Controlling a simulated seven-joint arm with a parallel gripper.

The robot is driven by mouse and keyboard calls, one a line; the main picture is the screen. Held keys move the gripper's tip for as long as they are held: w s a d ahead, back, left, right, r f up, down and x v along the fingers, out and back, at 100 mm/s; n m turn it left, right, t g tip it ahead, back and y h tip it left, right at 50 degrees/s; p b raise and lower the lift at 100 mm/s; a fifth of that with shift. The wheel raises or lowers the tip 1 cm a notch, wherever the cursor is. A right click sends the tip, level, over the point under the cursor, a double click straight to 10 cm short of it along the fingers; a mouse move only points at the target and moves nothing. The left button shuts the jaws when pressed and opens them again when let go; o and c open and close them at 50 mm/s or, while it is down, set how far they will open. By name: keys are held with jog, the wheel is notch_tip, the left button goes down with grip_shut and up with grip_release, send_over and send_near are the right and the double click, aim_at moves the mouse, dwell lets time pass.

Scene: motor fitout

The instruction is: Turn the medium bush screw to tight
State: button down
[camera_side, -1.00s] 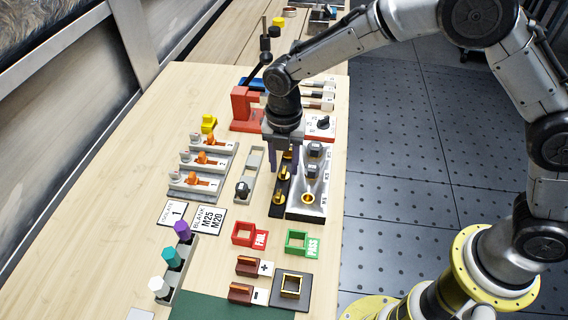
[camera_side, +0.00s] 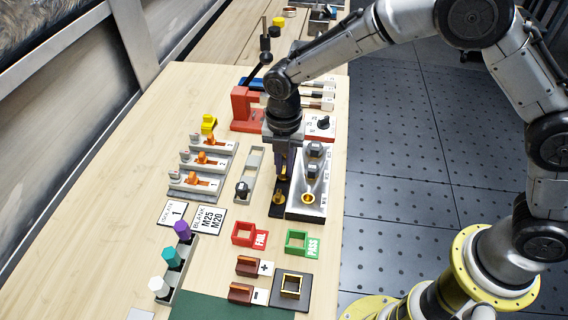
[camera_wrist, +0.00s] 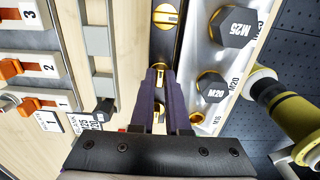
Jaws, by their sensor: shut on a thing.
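The brass bush screws stand in a narrow black strip beside the metal fitting block. In the wrist view the medium bush screw (camera_wrist: 160,68), the middle one, shows its top between my fingertips. My gripper (camera_wrist: 160,82) is shut on it from above, and the fingers hide most of its sides. In the side view my gripper (camera_side: 282,176) points down over the strip. The larger screw (camera_wrist: 166,16) is beyond it, with a slot across its head. The smaller screw (camera_side: 278,199) stands at the near end. How tight the medium screw is cannot be told.
The metal block (camera_side: 322,178) is close on the right, with dark M25 (camera_wrist: 234,26) and M20 (camera_wrist: 212,87) plugs and an open brass hole. A grey slotted rail (camera_wrist: 98,40) and orange levers (camera_wrist: 12,68) lie left. FAIL (camera_side: 246,234) and PASS (camera_side: 299,242) frames are nearer the camera.

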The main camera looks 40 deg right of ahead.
jog(key=m, duration=0.4)
jog(key=shift+m, duration=0.3)
jog(key=m, duration=0.4)
jog(key=shift+m, duration=0.3)
jog(key=m, duration=0.4)
jog(key=shift+m, duration=2.3)
jog(key=shift+r, duration=0.1)
jog(key=c, duration=0.9)
grip_release()
